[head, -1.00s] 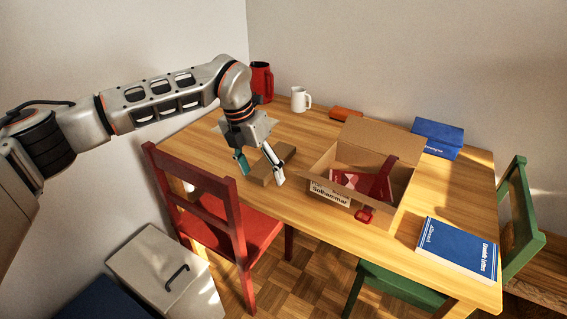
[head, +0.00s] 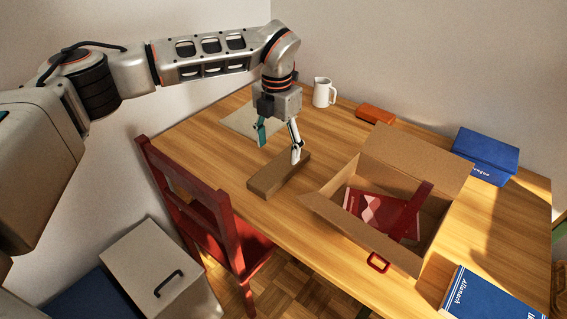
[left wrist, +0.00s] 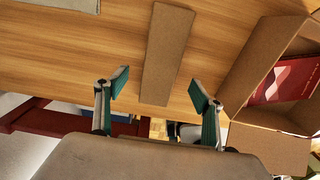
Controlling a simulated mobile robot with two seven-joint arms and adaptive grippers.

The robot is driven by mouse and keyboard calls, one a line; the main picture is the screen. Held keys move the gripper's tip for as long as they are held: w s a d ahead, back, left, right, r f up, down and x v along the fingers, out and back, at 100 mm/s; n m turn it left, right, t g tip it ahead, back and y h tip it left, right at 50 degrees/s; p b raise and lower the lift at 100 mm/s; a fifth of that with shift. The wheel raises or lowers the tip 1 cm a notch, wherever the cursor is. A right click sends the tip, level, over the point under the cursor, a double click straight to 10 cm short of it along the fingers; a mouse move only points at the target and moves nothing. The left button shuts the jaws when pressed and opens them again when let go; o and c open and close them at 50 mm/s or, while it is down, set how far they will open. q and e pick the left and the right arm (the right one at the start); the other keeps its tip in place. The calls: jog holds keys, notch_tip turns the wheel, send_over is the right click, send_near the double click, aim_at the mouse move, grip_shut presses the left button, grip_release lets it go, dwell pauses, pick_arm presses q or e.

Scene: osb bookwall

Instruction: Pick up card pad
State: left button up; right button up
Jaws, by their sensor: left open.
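A brown slab-like block, which looks like the card pad (head: 272,181), lies flat on the wooden table near its front left edge. My left gripper (head: 280,143) is open and empty, pointing down above the block's far end. In the left wrist view the block (left wrist: 166,50) runs lengthwise ahead, between the lines of the two spread fingers (left wrist: 159,87). I cannot tell the exact height between fingers and block. My right gripper is not in view.
An open cardboard box (head: 318,205) holding red items stands right of the block. A thin beige sheet (head: 238,121) lies behind the gripper. A red chair (head: 190,205) stands at the front edge. A white jug (head: 323,92), orange case (head: 376,114) and blue box (head: 485,155) are farther back.

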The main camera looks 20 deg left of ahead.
aim_at(278, 167)
pick_arm(q)
jog(key=shift+s+f, duration=0.2)
jog(key=shift+f, duration=0.8)
notch_tip(278, 167, down, 5)
jog(key=shift+w+d+f+b, duration=0.1)
jog(key=shift+f+b, duration=0.05)
jog(key=shift+b, duration=0.65)
jog(key=c, duration=1.2)
